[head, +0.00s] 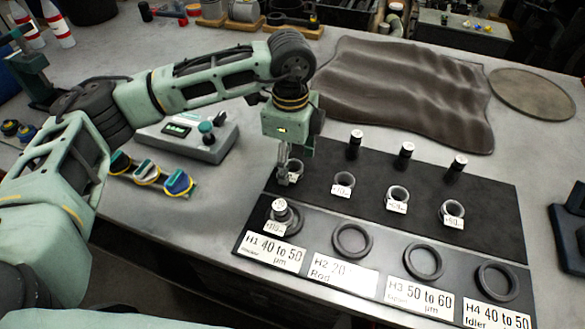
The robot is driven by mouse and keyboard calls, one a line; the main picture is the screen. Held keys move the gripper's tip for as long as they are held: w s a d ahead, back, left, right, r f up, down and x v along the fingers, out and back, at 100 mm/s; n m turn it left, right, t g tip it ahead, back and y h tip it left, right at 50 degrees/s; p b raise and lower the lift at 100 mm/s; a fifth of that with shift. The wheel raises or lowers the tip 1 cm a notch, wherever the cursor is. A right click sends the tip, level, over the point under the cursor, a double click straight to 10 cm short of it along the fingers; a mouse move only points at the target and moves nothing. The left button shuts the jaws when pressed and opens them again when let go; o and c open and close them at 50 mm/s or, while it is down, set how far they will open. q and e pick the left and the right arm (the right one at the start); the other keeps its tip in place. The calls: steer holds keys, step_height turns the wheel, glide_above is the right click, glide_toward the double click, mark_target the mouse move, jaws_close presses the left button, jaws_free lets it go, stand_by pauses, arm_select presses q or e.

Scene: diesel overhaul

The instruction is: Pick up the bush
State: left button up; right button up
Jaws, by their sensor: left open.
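My left gripper (284,168) points down at the leftmost small metal bush (295,170) on the black board. It is open, and its fingers partly cover that bush. I cannot tell whether they touch it. More small grey bushes with white tags stand to the right: one (343,181), a second (398,193) and a third (453,209). In the front row, larger dark rings lie at H2 (352,256), H3 (424,276) and H4 (497,295). My right gripper is out of view.
Dark pins (355,144), (404,154) and (457,167) stand along the board's back (480,195). A rumpled brown mat (400,85) lies behind. A grey meter box (190,135) and coloured rolls (148,172) sit left. Bare table shows right.

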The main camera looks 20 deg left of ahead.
mark_target(293, 177)
arm_select(q)
steer(key=shift+f, duration=1.75)
steer(key=c, duration=1.1)
steer(key=shift+r, duration=0.1)
